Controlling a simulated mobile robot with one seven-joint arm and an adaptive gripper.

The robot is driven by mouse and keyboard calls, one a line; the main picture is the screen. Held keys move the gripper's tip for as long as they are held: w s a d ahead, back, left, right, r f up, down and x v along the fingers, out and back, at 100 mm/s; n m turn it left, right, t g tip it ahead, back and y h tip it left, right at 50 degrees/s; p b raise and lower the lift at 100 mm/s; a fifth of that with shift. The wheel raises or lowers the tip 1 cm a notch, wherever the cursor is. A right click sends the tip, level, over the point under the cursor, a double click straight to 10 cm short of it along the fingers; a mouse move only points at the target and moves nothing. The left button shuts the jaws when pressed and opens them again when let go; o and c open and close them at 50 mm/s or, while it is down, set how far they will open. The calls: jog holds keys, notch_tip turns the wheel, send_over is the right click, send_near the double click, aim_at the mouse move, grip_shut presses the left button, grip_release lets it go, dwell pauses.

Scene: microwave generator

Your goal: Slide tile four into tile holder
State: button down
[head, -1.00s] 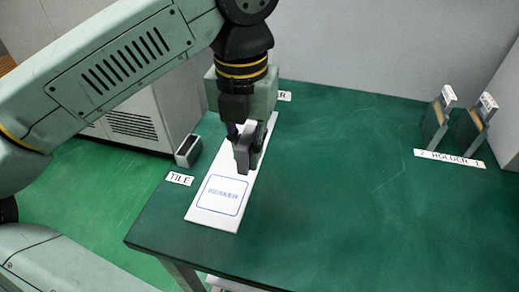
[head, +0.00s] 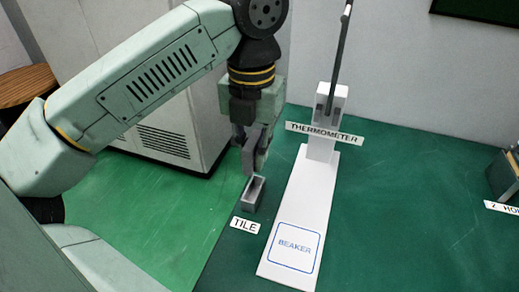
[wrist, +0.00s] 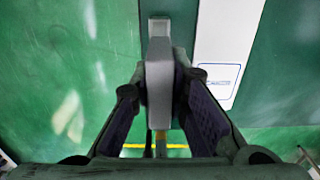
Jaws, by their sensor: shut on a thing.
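My gripper (head: 257,156) is shut on a grey tile (head: 248,154), which hangs down from the fingers. In the wrist view the tile (wrist: 160,84) shows as a grey slab between both fingers; no number is readable on it. The tile holder (head: 253,194) is a small grey box with an open slot on top, at the table's left edge by the TILE label (head: 245,225). In the head view the tile is just above the holder; I cannot tell whether they touch. In the wrist view a grey end beyond the tile may be the holder.
A white stand (head: 300,215) with a BEAKER square and a THERMOMETER label (head: 325,134) is right of the holder, with a tall dark rod behind. A grey cabinet (head: 163,135) stands left. Another holder (head: 504,178) is at the far right.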

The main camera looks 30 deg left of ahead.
aim_at(253, 174)
jog(key=shift+b, duration=0.3)
notch_tip(253, 174, down, 6)
jog(key=b, duration=0.5)
jog(key=shift+r, duration=0.1)
jog(key=shift+b, duration=0.65)
dwell(2.1)
jog(key=shift+f+b, duration=0.3)
jog(key=shift+f, duration=0.2)
jog(key=shift+f+b, duration=0.45)
jog(key=shift+f, duration=0.05)
jog(key=c, duration=1.5)
grip_release()
